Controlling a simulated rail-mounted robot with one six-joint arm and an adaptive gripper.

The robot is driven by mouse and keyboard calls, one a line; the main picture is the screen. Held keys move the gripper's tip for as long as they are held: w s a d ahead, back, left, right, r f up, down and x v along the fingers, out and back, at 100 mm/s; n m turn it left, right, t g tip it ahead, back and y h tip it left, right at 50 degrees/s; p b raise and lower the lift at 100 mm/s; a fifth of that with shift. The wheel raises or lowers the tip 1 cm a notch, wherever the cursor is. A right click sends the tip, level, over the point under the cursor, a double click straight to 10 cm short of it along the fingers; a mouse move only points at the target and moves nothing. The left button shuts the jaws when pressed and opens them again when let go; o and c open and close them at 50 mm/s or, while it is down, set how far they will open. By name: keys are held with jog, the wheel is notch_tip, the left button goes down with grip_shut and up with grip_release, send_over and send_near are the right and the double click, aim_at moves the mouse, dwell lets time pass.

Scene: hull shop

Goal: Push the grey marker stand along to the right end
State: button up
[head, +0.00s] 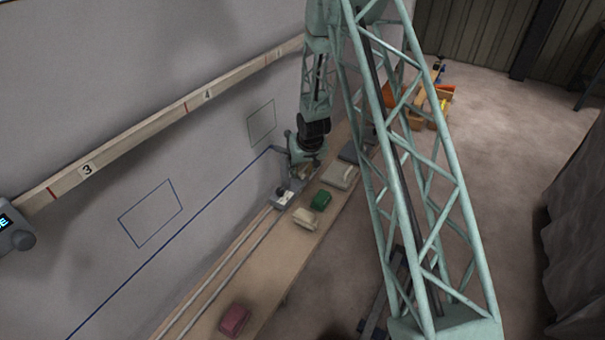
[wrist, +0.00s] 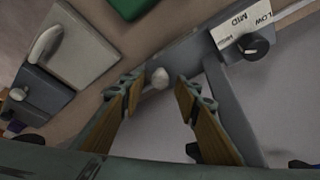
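A grey block with a white label and a black dial, which looks to be the marker stand (head: 284,196), sits on the two rails along the bench. In the wrist view the block (wrist: 228,62) shows LOW and MID on its label. A grey bar (wrist: 180,57) runs from beside it toward a pale round knob (wrist: 160,77). My gripper (wrist: 162,84) is open, with its two wood-faced fingers apart on either side of the knob. I cannot tell whether either finger touches it. In the head view my gripper (head: 292,178) is low beside the block, its fingertips unclear.
The bench (head: 262,262) carries a cream block (head: 305,218), a green block (head: 321,200), a pale grey box (head: 339,176) and a dark red block (head: 234,320). The rails (head: 215,268) are clear toward the lower left. A numbered wooden strip (head: 140,137) crosses the wall.

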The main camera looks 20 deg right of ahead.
jog(key=shift+w+f, duration=0.15)
jog(key=shift+f, duration=0.15)
jog(key=shift+c, duration=0.5)
grip_shut()
jog(key=shift+d, duration=0.1)
